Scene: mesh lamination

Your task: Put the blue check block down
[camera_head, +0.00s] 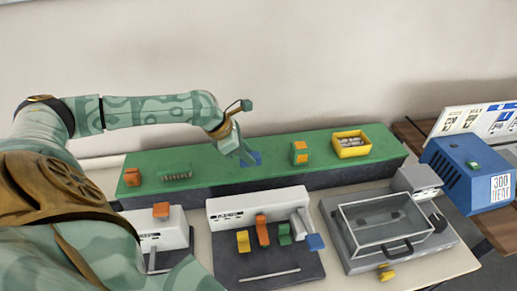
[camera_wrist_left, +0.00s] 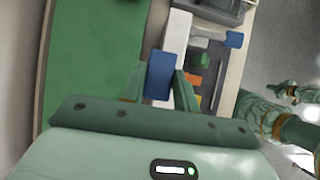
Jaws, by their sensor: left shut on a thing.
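The blue check block (camera_head: 252,158) is at my left gripper (camera_head: 246,157), over the green top of the long raised shelf (camera_head: 220,171) in the head view. In the left wrist view the blue block (camera_wrist_left: 160,75) sits between the two fingers of my left gripper (camera_wrist_left: 160,88), which is shut on it. The gripper hides part of the block in the head view. I cannot tell whether the block's underside touches the green top.
On the green top are an orange block (camera_head: 133,177), a green comb-like piece (camera_head: 176,172), an orange-and-green block (camera_head: 299,153) and a yellow bin (camera_head: 352,145). In front stand a machine with coloured levers (camera_head: 264,222) and a clear-lidded machine (camera_head: 390,227). A blue heater box (camera_head: 468,172) is right.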

